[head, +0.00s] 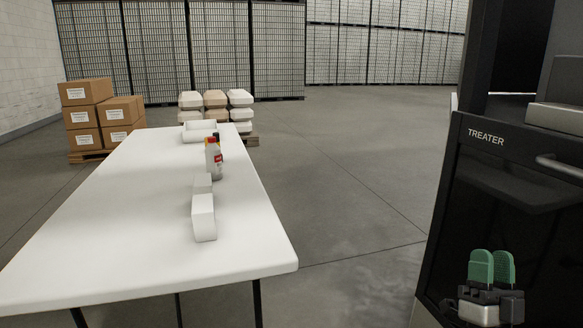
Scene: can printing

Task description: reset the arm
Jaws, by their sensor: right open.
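My right gripper (491,268) shows at the bottom right of the head view, with two green finger pads pointing up. The pads stand slightly apart with nothing between them, so it is open and empty. It is in front of the dark lower panel of the machine marked TREATER (486,137). My left gripper is not in view.
A long white table (130,230) stands at left, bearing white blocks (204,218), a bottle with a red label (213,158) and a white tray (199,137). Cardboard boxes (88,92) and stacked sacks (215,99) stand behind. The grey floor between table and machine is clear.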

